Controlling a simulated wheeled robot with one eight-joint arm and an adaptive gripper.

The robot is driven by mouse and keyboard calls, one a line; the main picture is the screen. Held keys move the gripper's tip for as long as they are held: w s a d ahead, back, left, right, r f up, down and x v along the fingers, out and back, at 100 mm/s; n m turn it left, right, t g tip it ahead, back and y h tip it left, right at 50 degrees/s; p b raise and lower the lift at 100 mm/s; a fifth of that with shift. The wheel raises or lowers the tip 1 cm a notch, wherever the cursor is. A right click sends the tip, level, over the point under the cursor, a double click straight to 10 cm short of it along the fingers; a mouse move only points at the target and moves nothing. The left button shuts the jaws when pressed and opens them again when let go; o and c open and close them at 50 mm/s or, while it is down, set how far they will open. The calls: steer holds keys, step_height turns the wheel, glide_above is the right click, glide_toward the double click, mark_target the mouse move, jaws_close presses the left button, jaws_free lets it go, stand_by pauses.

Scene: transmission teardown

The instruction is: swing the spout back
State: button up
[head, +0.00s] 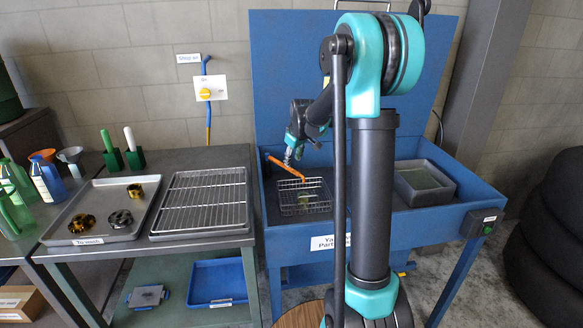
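The orange spout (284,165) sits at the left inside of the blue parts washer (375,222) and slants down to the right over a wire basket (299,203). Its lower end is over the basket's back part. My gripper (289,157) is at the spout, pointing down. The fingers are small here, and I cannot tell whether they touch the spout or are shut on it. A small yellowish part (316,203) lies in the basket. My arm hides the middle of the washer.
A grey tub (424,184) stands at the washer's right. Left are a wire rack (203,204) and a "To wash" tray (92,230) with several metal rings. The washer's raised blue lid (290,70) stands behind. Black tyres (550,225) are at far right.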

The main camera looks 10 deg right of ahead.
mark_target(291, 169)
steer(key=shift+x, duration=2.7)
jaws_close()
